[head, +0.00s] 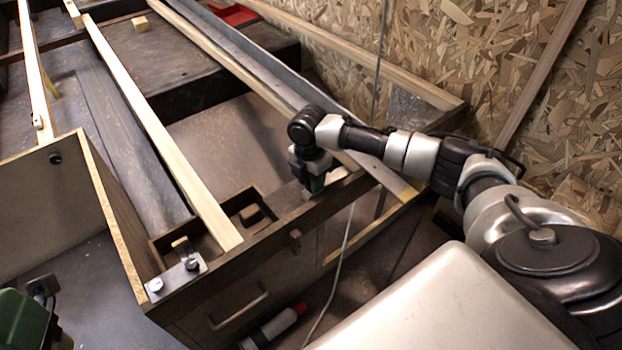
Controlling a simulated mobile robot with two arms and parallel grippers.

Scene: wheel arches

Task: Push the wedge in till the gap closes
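My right gripper (314,184) points down at the dark wooden rail, right of centre. Its fingertips are small and dark here, and I cannot tell whether they are open or hold anything. A small brown wooden piece (295,240) sticks out of the rail's front face, left of and below the gripper. It may be the wedge. Another small wood block (251,215) lies in the dark open box behind the rail. No gap can be made out clearly. My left gripper is not in view.
A metal plate with bolts (178,281) sits at the rail's left end. Long pale battens (165,140) run away from me. A drawer-like front with a handle (238,309) and a red-tipped bottle (275,326) are below. A chipboard wall (450,60) closes the right side.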

